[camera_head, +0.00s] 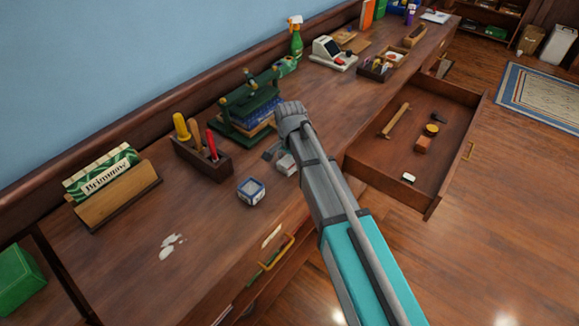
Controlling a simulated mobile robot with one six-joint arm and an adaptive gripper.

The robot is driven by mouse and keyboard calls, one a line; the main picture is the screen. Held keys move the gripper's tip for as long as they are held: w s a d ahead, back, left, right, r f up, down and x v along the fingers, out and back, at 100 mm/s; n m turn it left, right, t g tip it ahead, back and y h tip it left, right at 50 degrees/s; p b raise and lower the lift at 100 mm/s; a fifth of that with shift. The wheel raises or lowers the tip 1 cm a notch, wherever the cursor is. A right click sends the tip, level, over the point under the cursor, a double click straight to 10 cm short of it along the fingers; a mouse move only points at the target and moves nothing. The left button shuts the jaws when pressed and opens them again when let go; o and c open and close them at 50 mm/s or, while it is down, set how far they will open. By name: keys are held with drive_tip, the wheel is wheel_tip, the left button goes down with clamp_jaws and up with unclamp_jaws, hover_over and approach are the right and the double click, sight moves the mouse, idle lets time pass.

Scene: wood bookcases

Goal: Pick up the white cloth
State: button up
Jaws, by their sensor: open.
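A small whitish item (286,165) lies on the wooden counter (215,240), partly hidden behind my arm. It may be the white cloth, but too little of it shows to be sure. My gripper (272,154) is over the counter just up and left of this item. It points down, is mostly hidden by my wrist, and is open with nothing seen in it. I cannot tell whether it touches the item. White patches (170,246) lie flat on the counter at the lower left and look like a spill.
Near my gripper stand a green press (250,103), a wooden tool caddy (203,158) and a small blue-and-white box (251,191). A sign holder (118,203) is at the left. An open drawer (380,165) juts out at the right. The front left counter is mostly clear.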

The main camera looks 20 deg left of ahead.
idle(0.6)
drive_tip(key=c, duration=1)
drive_tip(key=shift+o, duration=0.2)
drive_tip(key=shift+r+p, duration=0.95)
drive_tip(key=shift+p, duration=0.05)
drive_tip(key=s+d+r+p, duration=0.7)
drive_tip(key=s+r+p, duration=0.4)
drive_tip(key=shift+s+d, duration=0.35)
drive_tip(key=shift+s, duration=0.05)
